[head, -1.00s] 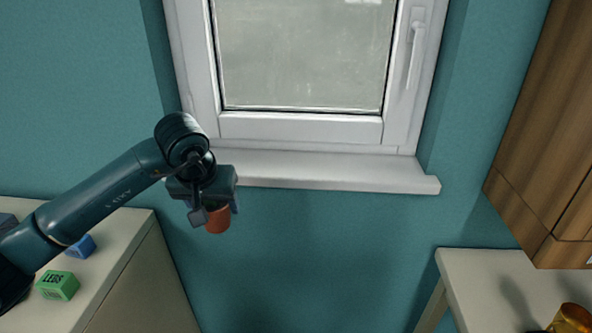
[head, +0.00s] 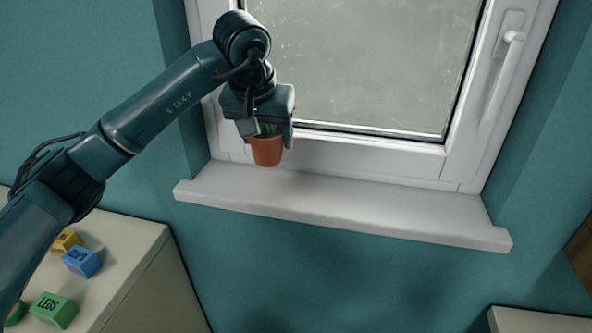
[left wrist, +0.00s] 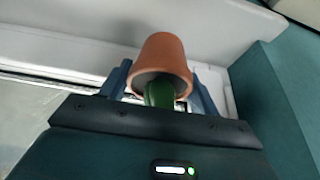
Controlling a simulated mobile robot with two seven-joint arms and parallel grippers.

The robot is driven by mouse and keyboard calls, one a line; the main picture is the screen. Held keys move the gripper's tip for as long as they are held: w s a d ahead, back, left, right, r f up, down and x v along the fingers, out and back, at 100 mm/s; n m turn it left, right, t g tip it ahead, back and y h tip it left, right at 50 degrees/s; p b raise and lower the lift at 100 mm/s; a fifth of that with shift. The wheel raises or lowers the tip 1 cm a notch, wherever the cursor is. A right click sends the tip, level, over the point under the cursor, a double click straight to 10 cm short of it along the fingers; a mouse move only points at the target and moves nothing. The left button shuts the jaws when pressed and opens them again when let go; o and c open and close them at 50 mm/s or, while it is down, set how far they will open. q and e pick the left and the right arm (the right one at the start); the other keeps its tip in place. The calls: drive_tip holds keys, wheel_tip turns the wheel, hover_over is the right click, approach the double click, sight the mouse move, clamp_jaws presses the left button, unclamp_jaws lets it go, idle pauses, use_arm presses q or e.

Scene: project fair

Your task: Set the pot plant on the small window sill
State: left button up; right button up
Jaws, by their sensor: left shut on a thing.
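The pot plant (head: 267,151) is a small terracotta pot with a green plant. My left gripper (head: 268,133) is shut on it and holds it upright in front of the window, over the left part of the white window sill (head: 350,208). In the head view I cannot tell for sure how far the pot's base is above the sill. In the left wrist view the pot (left wrist: 165,55) is between the fingers, with the green plant (left wrist: 160,92) toward the gripper and the sill (left wrist: 75,42) beyond. My right gripper is not in view.
The sill's visible top is bare. The closed window (head: 370,60) has a handle (head: 500,75) at right. At lower left, a pale cabinet top (head: 125,245) carries a green block (head: 54,309), a blue block (head: 82,262) and a yellow block (head: 66,241). A pale table corner (head: 540,322) is at lower right.

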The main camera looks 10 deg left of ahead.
sight(268, 165)
use_arm(q)
wheel_tip(268, 165, down, 2)
drive_tip(key=shift+s+f, duration=0.15)
drive_tip(key=shift+f+p, duration=0.5)
drive_tip(key=shift+f, duration=1.75)
drive_tip(key=o, duration=1.1)
drive_tip(key=shift+f, duration=0.15)
